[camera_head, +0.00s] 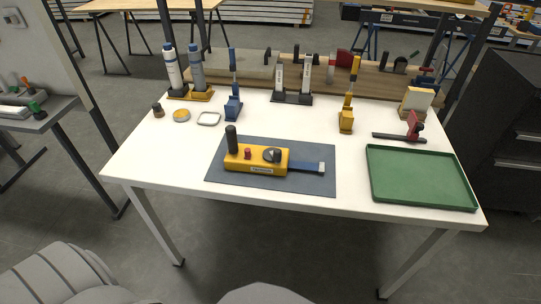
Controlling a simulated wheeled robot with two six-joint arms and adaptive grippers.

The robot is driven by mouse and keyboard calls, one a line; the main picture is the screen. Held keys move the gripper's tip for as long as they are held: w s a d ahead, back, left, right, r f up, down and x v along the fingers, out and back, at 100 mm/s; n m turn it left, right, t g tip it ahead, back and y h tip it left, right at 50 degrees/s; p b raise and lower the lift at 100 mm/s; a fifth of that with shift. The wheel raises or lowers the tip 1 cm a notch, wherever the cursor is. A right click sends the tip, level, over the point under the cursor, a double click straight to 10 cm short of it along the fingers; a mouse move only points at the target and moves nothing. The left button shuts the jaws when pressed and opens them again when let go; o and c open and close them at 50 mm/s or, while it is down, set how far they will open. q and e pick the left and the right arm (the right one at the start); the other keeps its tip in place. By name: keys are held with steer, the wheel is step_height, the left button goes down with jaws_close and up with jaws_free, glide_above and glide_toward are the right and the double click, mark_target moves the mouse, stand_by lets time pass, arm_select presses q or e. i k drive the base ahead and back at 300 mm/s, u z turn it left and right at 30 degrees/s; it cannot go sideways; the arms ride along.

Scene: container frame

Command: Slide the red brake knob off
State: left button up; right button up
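A small red knob (247,153), which looks like the brake knob, stands on top of a yellow tool body (258,168). A tall black upright handle (231,138) is to its left. A dark round part (272,155) is to its right. The tool lies on a dark grey mat (220,178) on the white table. How the knob is fixed is too small to tell. Neither of my grippers is in view.
An empty green tray (420,175) sits at the table's right. A red and black clamp (413,128) lies behind it. Bottles (172,68), blue and yellow upright tools and small round items stand along the back. The table is clear left of the mat.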

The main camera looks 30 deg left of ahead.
mark_target(248, 154)
steer(key=u, duration=0.15)
steer(key=k, duration=0.45)
steer(key=u, duration=0.6)
steer(key=k, duration=0.9)
steer(key=z, duration=0.35)
steer(key=i, duration=0.9)
steer(key=z, duration=0.4)
